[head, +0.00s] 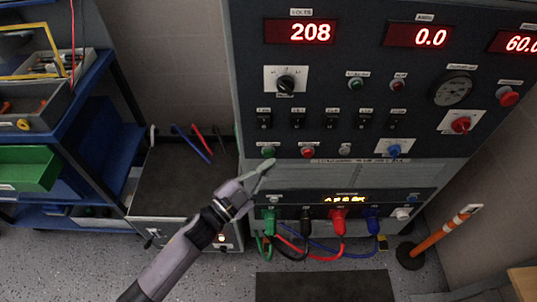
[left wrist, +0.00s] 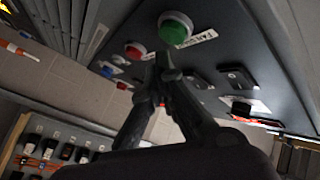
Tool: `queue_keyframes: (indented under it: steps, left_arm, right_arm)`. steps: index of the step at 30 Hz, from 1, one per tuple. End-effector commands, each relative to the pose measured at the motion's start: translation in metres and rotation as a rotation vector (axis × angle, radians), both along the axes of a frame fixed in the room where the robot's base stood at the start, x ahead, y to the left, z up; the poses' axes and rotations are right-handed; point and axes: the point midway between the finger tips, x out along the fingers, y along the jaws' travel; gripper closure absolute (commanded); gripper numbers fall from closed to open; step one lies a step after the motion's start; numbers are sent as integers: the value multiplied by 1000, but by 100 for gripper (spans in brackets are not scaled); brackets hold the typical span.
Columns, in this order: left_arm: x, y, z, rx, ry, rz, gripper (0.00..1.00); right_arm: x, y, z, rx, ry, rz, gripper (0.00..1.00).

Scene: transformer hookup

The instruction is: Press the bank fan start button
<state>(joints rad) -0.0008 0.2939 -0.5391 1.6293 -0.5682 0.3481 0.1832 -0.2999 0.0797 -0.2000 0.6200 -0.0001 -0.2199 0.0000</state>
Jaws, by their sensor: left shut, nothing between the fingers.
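The green fan button (head: 268,152) is at the left of the lower button row on the dark panel of the test cabinet. In the left wrist view the green button (left wrist: 175,28) is large, next to a white label that appears to begin with "FAN". My left gripper (head: 268,164) is shut and empty, its tips just below the green button. In the left wrist view the closed fingertips (left wrist: 163,50) overlap the button's lower edge; I cannot tell whether they touch it. A red button (head: 307,152) sits just right of the green one. My right gripper is not in view.
Red displays (head: 299,32), switches and a gauge (head: 454,89) fill the panel above. Coloured plugs and cables (head: 338,222) hang below. A blue shelf cart (head: 85,80) stands left, and an orange post (head: 438,236) stands right.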

Motion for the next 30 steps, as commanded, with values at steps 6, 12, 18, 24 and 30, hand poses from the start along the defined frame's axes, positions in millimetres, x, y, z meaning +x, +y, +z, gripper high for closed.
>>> queue_keyframes:
  steps: [6,12,18,24,30]
  left_arm:
    - [0,0,0,0,0,0,100]
    - [0,0,0,0,0,0,100]
    - [1,0,0,0,0,0,100]
    - [7,0,0,0,0,0,100]
    - [9,0,0,-1,1,0,100]
  right_arm:
    - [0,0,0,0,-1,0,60]
    - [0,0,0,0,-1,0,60]
    - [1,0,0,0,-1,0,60]
    - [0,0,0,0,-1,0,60]
    - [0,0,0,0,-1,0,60]
